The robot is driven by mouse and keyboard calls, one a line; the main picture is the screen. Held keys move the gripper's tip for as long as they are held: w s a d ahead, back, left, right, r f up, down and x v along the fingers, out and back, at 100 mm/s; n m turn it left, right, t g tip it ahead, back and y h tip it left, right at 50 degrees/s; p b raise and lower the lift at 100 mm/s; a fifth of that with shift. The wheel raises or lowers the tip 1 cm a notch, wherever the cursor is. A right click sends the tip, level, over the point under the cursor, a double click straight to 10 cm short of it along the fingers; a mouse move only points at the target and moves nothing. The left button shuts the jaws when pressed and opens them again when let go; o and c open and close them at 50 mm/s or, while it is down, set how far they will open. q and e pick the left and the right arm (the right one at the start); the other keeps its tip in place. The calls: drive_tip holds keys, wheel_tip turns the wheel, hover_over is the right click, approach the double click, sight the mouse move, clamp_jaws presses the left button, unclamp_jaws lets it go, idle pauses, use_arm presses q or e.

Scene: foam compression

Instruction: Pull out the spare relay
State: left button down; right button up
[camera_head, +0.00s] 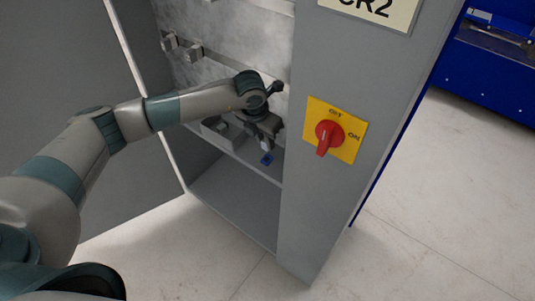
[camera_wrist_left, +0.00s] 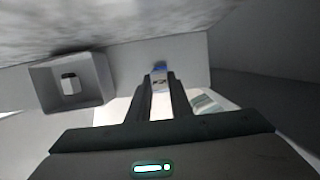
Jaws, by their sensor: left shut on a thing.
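My left gripper (camera_head: 264,141) is inside the open cabinet, low above the shelf. In the left wrist view its fingers (camera_wrist_left: 159,90) are shut on a small pale block with dark marks, the relay (camera_wrist_left: 159,80). A small blue piece (camera_wrist_left: 160,67) shows just beyond the fingertips; in the head view it appears below the gripper, near the shelf (camera_head: 267,159). I cannot tell whether the blue piece is part of the relay or separate. The fingers hide the relay's sides. My right gripper is not in view.
An open grey box (camera_wrist_left: 102,88) holding a pale block (camera_wrist_left: 71,84) is left of the gripper. The cabinet's front panel (camera_head: 310,200) with a red rotary switch (camera_head: 328,134) stands close on the right. The open door (camera_head: 70,100) is on the left.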

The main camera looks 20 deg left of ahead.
use_arm(q)
drive_tip(key=shift+r, duration=0.5)
